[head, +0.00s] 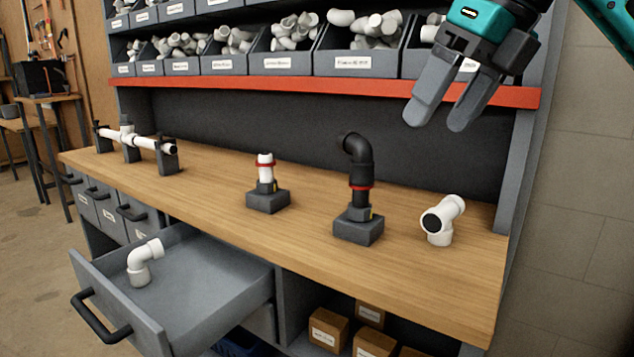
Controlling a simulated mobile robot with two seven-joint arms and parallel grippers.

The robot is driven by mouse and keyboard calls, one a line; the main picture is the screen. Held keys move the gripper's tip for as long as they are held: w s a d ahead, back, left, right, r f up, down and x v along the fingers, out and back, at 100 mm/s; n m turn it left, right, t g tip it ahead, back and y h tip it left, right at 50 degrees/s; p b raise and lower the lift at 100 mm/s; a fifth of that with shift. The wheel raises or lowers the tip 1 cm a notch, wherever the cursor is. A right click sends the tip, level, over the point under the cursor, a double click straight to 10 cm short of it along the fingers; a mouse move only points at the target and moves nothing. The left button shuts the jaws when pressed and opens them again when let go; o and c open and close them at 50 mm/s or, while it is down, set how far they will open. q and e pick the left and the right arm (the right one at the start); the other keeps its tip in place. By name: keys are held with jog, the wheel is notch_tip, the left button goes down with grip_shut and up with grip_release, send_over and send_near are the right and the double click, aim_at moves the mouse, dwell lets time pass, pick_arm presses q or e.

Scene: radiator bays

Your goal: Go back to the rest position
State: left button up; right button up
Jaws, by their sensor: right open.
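My right gripper (435,112) shows at the upper right, with a teal and dark grey body and two grey fingers pointing down. Its fingers are apart with nothing between them. It is in the air in front of the shelf's red edge, above the right part of the wooden workbench (225,222). It touches nothing that I can see. Part of a teal arm link enters at the top right corner. My left gripper is not in view.
On the bench stand a white pipe in holders (150,142), a white fitting on a block (265,170), a black elbow on a block (358,165) and a white tee (440,222). An open drawer (205,300) holds a white elbow (143,262). Bins (355,62) line the shelves.

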jog(key=s+a+f+g+y+p, duration=0.1)
jog(key=a+f+g+y, duration=0.2)
jog(key=a+f+y, duration=0.35)
jog(key=s+a+f+g+y+p, duration=0.1)
jog(key=s+a+f+g+y, duration=0.2)
jog(key=a+y, duration=0.5)
jog(key=w+d+f+m+t+h+p, duration=0.25)
jog(key=d+f+m+t+h, duration=0.2)
jog(key=f+m+t, duration=0.9)
jog(key=w+d+f+m+t+h+p, duration=0.1)
jog(key=w+d+f+m+t+h, duration=0.45)
jog(key=m, duration=1.25)
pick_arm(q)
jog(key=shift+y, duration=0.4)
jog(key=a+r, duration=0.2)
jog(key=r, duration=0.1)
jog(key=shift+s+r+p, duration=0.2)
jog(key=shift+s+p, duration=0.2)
pick_arm(e)
jog(key=s+d+f+m+g+h, duration=0.2)
jog(key=s+d+f+m+h, duration=0.1)
jog(key=s+f, duration=0.7)
jog(key=s+d+f+m+g+h, duration=0.3)
jog(key=s+d+f+m, duration=0.1)
jog(key=s+f, duration=0.6)
notch_tip(320, 180, down, 2)
jog(key=shift+d+m+h, duration=0.35)
jog(key=shift+m, duration=0.3)
